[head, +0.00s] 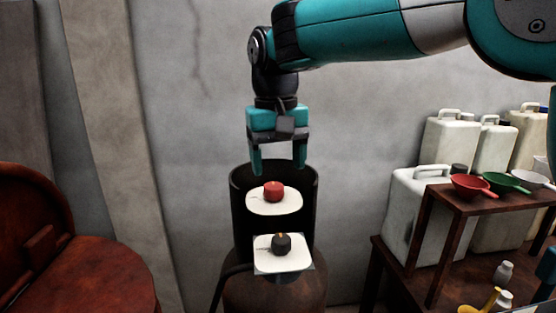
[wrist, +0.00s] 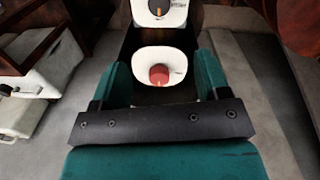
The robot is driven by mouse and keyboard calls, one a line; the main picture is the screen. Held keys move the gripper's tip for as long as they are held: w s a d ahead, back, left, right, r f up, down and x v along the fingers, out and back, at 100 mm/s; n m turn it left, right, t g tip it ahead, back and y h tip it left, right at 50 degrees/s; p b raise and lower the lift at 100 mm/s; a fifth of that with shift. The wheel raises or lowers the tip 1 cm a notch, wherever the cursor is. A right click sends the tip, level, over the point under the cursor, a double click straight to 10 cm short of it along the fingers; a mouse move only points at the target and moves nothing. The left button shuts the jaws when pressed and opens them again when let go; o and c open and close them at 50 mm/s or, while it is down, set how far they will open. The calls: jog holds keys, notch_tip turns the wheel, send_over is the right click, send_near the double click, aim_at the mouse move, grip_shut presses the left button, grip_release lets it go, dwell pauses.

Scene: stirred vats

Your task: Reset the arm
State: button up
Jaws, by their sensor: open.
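My arm reaches in from the upper right in the head view, teal and grey. My gripper (head: 278,168) points down with its two teal fingers apart and nothing between them. It hangs above a red knob (head: 273,191) on a white plate (head: 262,207), at the mouth of a dark cylindrical vat (head: 240,215). In the wrist view the red knob (wrist: 159,75) shows beyond and between the fingers, apart from them. A dark knob (head: 281,243) on a second white plate (head: 285,264) sits lower and nearer in the head view.
White jerrycans (head: 450,137) stand at the right behind a brown wooden stand (head: 466,201). A red bowl (head: 472,187) and a green bowl (head: 507,182) rest on the stand. A reddish-brown rounded object (head: 75,270) stands at the left. A grey wall (head: 190,110) is close behind the vat.

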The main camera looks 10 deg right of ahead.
jog(key=s+d+f+n+y, duration=0.1)
jog(key=s+d+f, duration=0.1)
jog(key=s, duration=0.6)
jog(key=s+d+f+n+y, duration=0.2)
jog(key=s+d+f, duration=0.1)
jog(key=s, duration=0.5)
jog(key=s+d+f+n+y, duration=0.1)
jog(key=s+d, duration=0.3)
jog(key=s, duration=0.5)
jog(key=shift+d+f+n, duration=0.2)
jog(key=shift+f+n, duration=0.2)
jog(key=shift+f, duration=0.5)
jog(key=shift+s+f+y, duration=0.15)
jog(key=shift+s+y, duration=0.1)
jog(key=shift+y, duration=0.05)
jog(key=shift+c, duration=0.2)
